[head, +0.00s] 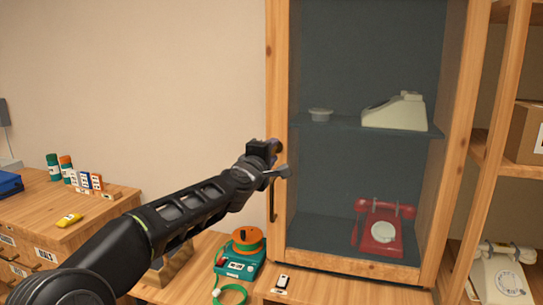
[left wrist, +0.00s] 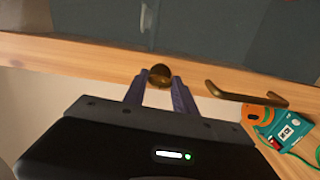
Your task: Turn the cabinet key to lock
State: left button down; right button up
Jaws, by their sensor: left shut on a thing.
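The wooden cabinet (head: 277,80) has a glass front and stands right of centre in the head view. The brass cabinet key (left wrist: 160,71) shows a rounded head at the cabinet's wooden frame in the left wrist view. My left gripper (head: 275,147) is at the left upright of the cabinet, above the door handle. In the left wrist view its two fingers (left wrist: 160,78) stand on either side of the key head, shut on it. The key's shaft and the lock are hidden, and I cannot tell how far the key is turned. My right gripper is not in view.
A dark bar handle (head: 272,201) sits just below my gripper. Behind the glass are a red phone (head: 381,232) and a cream phone (head: 394,111). A teal device with an orange reel (head: 240,258) stands on the bench below. A wooden shelf stands at right.

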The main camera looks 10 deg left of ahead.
pick_arm(q)
jog(key=shift+n, duration=0.4)
jog(key=c, duration=1)
grip_release()
jog(key=s+b, duration=0.2)
jog(key=s, duration=0.5)
jog(key=shift+s+a+b, duration=0.25)
jog(key=shift+s+b, duration=0.05)
jog(key=shift+s, duration=0.1)
